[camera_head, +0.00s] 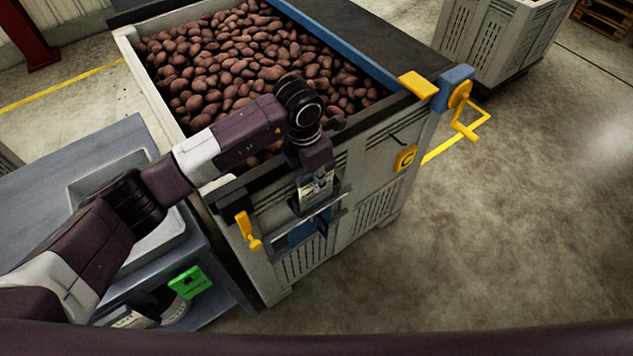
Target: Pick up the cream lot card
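The cream lot card (313,193) is a small pale piece with dark marks, at the front of the potato crate. It looks to be in or just above a dark holder on the crate's front. My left gripper (321,181) points down from the end of my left arm, right at the card and partly over it. Its fingers are small and dark here, so I cannot tell whether they touch the card or are closed on it. My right gripper is out of view.
The crate (355,163) is full of potatoes (235,60). A yellow lever (247,231) and a yellow hand crank (466,112) stick out from it. A grey bench (98,158) with a green tag (189,282) stands at left. The floor at right is clear.

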